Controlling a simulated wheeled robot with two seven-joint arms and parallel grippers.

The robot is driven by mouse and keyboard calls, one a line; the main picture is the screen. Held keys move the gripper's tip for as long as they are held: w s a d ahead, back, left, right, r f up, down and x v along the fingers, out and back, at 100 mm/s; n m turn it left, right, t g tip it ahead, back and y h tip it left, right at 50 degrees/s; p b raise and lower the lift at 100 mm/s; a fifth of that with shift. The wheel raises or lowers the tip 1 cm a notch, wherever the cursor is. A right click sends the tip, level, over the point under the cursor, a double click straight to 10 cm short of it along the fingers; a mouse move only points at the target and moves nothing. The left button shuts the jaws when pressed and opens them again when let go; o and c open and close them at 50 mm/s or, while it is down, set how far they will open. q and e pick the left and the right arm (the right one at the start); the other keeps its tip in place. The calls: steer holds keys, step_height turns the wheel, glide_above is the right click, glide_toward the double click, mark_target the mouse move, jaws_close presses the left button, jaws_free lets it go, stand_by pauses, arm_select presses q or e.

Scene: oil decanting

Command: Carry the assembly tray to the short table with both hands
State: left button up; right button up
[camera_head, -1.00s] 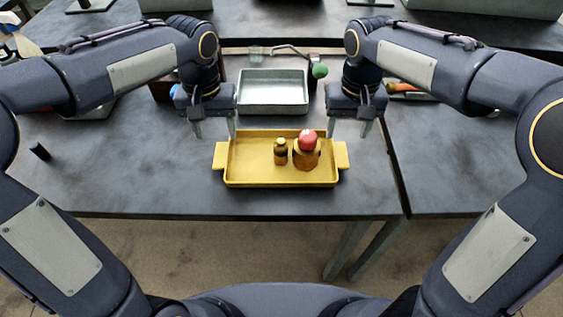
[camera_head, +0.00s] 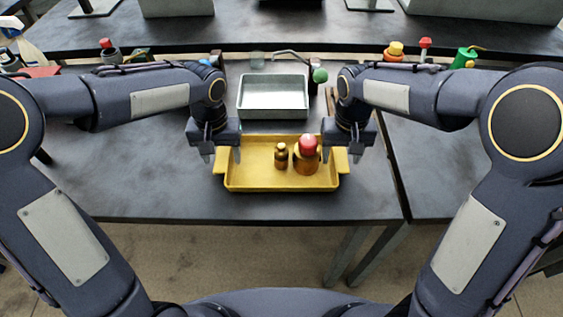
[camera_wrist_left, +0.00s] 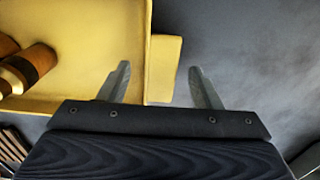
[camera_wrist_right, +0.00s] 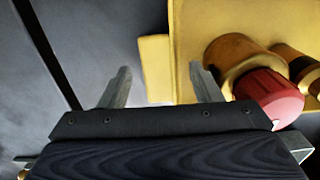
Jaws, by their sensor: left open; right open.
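The yellow assembly tray (camera_head: 252,178) lies on the dark table with a small handle tab at each side. A small brown bottle (camera_head: 281,156) and a larger brown bottle with a red cap (camera_head: 307,155) stand in it. My left gripper (camera_head: 223,155) is open above the tray's left handle; in the left wrist view the handle (camera_wrist_left: 164,70) shows between and beyond the fingers (camera_wrist_left: 163,85). My right gripper (camera_head: 344,155) is open above the right handle; in the right wrist view the handle (camera_wrist_right: 156,68) lies between and beyond the fingers (camera_wrist_right: 158,85). Both grippers look empty.
A grey metal tray (camera_head: 273,96) lies just behind the yellow tray. A narrow gap separates this table from another at the right. Several capped containers, including a green can (camera_head: 465,58), stand farther back. The tabletop left of the yellow tray is mostly clear.

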arm_select(q)
steer(key=shift+f, duration=0.15)
arm_select(e)
steer(key=shift+f, duration=0.15)
arm_select(q)
steer(key=shift+c, duration=0.4)
arm_select(e)
steer(key=shift+c, duration=0.4)
arm_select(q)
jaws_close()
arm_select(e)
jaws_close()
